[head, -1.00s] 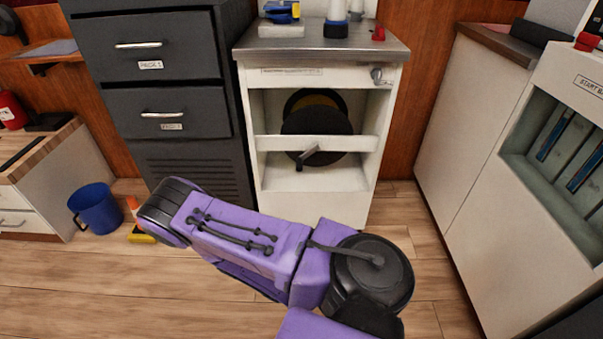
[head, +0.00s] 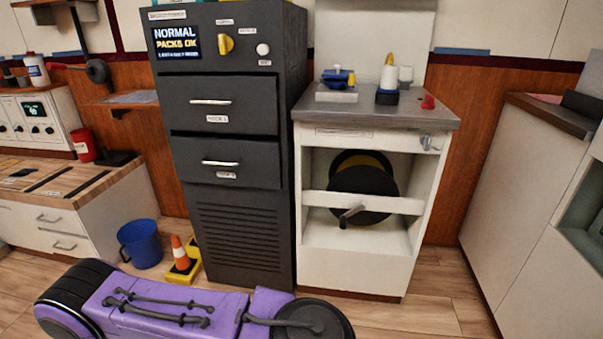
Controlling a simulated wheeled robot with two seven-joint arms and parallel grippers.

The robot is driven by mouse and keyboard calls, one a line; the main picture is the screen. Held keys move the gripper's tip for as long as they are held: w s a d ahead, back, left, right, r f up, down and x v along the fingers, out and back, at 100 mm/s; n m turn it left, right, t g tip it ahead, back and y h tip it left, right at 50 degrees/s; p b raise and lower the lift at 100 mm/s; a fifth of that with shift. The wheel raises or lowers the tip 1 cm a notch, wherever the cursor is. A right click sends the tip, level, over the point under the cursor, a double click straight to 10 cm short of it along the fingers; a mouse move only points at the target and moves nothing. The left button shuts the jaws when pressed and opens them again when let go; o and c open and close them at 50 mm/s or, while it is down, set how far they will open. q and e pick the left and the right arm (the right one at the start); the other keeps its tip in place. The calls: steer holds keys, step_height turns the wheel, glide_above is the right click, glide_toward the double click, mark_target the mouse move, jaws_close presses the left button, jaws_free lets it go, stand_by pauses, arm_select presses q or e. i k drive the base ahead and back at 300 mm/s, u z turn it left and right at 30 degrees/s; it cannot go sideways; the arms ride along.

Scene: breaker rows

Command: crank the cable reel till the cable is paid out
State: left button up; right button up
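The cable reel (head: 362,186) is a dark drum with a yellowish part behind it, set inside the open front of a white cabinet (head: 350,266). A grey crank handle (head: 352,213) sticks out at the lower front of the reel, by the white crossbar (head: 400,205). No gripper is near the reel or crank. A purple and black arm of mine crosses the bottom of the view, and its gripper is not seen. How much cable is on the reel is not clear.
A dark rack (head: 237,210) stands left of the cabinet. A blue bucket (head: 140,243) and an orange cone (head: 180,253) are on the floor to its left. A white counter (head: 525,200) is at the right. The floor before the cabinet (head: 420,315) is clear.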

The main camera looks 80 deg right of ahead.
mark_target(353, 171)
steer(key=i, duration=0.15)
steer(key=z, duration=1.3)
